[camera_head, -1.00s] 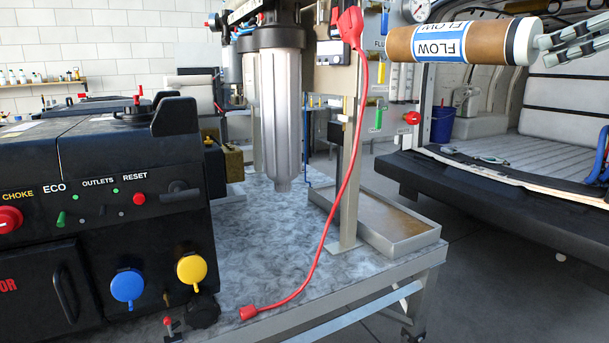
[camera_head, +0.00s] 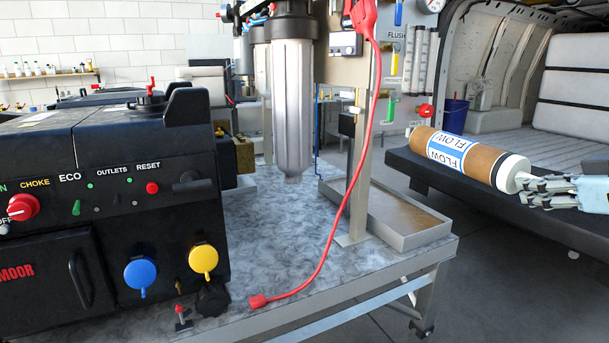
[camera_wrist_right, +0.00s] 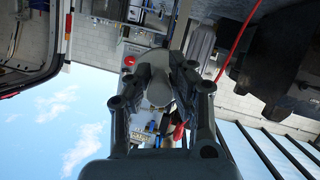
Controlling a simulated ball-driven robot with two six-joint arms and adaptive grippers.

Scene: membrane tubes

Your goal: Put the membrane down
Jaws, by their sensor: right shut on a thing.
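The membrane (camera_head: 480,165) is a brown tube with a blue and white FLOW label, a dark band and a white end cap. In the head view it is at the right, tilted with its capped end lower, in front of the van's dark edge. My right gripper (camera_head: 522,184) is shut on its white end and holds it in the air, to the right of the metal tray. In the right wrist view the gripper fingers (camera_wrist_right: 168,88) close around the pale round end, and the rest of the tube is hidden behind it. My left gripper is not in view.
A metal tray (camera_head: 408,241) sits on the grey workbench (camera_head: 285,236). A filter housing (camera_head: 292,110) hangs above the bench, and a red cable (camera_head: 345,196) droops across it. A black generator (camera_head: 75,220) stands at the left. The open van (camera_head: 545,135) is behind the membrane.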

